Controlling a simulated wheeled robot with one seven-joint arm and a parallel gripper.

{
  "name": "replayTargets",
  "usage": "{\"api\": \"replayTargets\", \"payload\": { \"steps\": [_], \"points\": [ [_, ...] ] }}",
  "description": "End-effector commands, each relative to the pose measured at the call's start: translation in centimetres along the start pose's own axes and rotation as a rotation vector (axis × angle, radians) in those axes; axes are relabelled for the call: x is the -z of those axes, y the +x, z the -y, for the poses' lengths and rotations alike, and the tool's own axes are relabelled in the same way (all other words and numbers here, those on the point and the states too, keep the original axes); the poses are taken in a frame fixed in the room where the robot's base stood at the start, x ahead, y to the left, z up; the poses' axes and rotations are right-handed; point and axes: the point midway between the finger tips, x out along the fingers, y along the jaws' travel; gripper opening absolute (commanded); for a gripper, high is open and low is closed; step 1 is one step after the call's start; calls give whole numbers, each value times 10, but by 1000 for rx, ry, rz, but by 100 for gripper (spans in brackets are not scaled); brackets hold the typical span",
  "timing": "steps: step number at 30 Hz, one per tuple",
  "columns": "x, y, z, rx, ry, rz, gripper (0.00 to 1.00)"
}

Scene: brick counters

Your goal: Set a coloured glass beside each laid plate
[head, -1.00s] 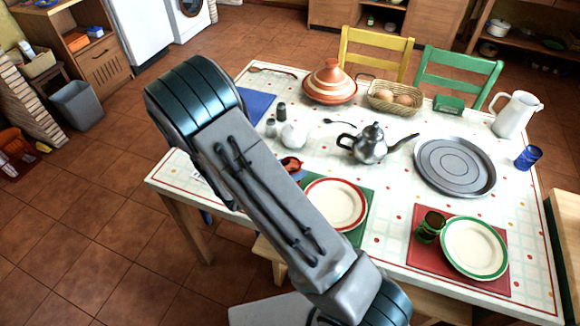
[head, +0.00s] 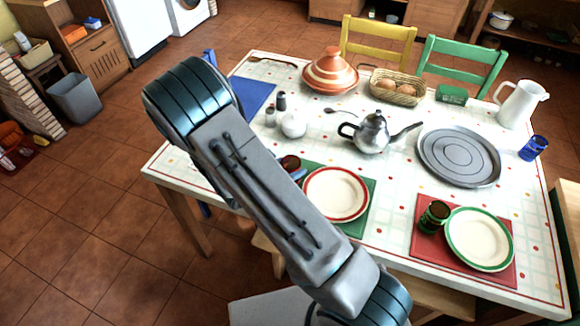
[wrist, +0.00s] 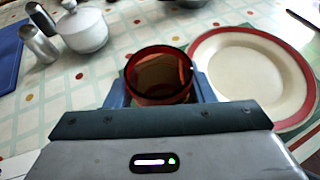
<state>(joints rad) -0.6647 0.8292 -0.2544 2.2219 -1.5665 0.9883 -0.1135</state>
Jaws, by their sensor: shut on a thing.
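My gripper (wrist: 155,95) is shut on a dark red glass (wrist: 160,75), with a blue finger on each side of it. The red glass also shows in the head view (head: 290,162), upright at the left of the red-rimmed plate (head: 336,193) on its green mat (head: 358,222). I cannot tell whether its base touches the table. A green glass (head: 433,216) stands on the red mat (head: 425,245) at the left of the green-rimmed plate (head: 480,238). A blue glass (head: 533,148) stands at the table's right side. My arm hides part of the table's near left.
A teapot (head: 371,132), a round metal tray (head: 459,156) and a white jug (head: 521,103) stand beyond the plates. A white sugar pot (head: 293,125) and shakers (head: 281,101) are near the glass. A blue mat (head: 252,94) lies bare at the back left.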

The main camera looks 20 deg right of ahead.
Motion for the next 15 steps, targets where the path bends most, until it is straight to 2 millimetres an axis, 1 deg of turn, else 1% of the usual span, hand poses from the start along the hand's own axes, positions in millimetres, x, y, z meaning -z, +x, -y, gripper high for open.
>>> {"api": "replayTargets", "payload": {
  "steps": [14,15],
  "points": [
    [10,4,0,0,0,0,19],
    [10,4,0,0,0,1,52]
  ]
}}
